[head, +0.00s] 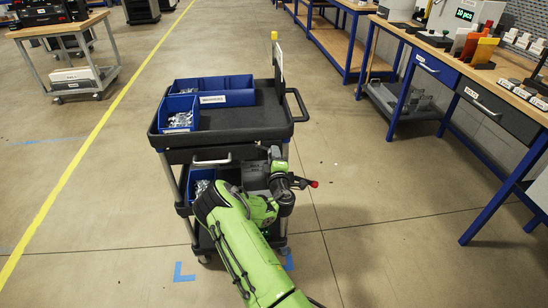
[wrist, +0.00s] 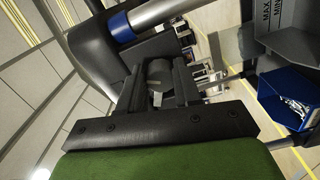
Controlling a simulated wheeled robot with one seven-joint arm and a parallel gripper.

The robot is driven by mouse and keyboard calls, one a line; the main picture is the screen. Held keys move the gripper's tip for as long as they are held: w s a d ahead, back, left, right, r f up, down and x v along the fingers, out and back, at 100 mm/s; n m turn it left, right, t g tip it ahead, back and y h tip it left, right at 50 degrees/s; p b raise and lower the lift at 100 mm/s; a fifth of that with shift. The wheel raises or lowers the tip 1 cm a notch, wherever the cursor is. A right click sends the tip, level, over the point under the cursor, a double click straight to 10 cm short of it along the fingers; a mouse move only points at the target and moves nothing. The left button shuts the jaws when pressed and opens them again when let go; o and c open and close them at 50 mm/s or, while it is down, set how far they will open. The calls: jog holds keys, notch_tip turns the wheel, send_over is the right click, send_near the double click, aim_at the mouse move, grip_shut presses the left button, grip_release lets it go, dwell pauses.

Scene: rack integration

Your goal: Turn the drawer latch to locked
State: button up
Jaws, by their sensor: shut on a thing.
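The drawer latch (wrist: 158,70) appears in the wrist view as a dark round knob with a small light tab. My gripper (wrist: 160,88) has one finger on each side of it and is shut on it. In the head view my green arm reaches to the front right of the black cart (head: 245,131). My fingertips and the latch cannot be made out there. The cart's drawer front shows a silver handle (head: 212,161). The arm and wrist hide the right part of the drawer front. Whether the latch stands at locked cannot be told.
The cart top holds blue bins (head: 180,114) with metal parts. A black push handle (head: 298,105) sticks out at its right. A lower blue bin (wrist: 285,100) with screws is close by on the right. Workbenches stand at right; the floor around the cart is clear.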

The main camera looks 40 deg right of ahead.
jog(key=n, duration=0.5)
jog(key=shift+p, duration=0.35)
jog(key=shift+n, duration=0.4)
jog(key=o, duration=1.1)
jog(key=shift+c, duration=0.2)
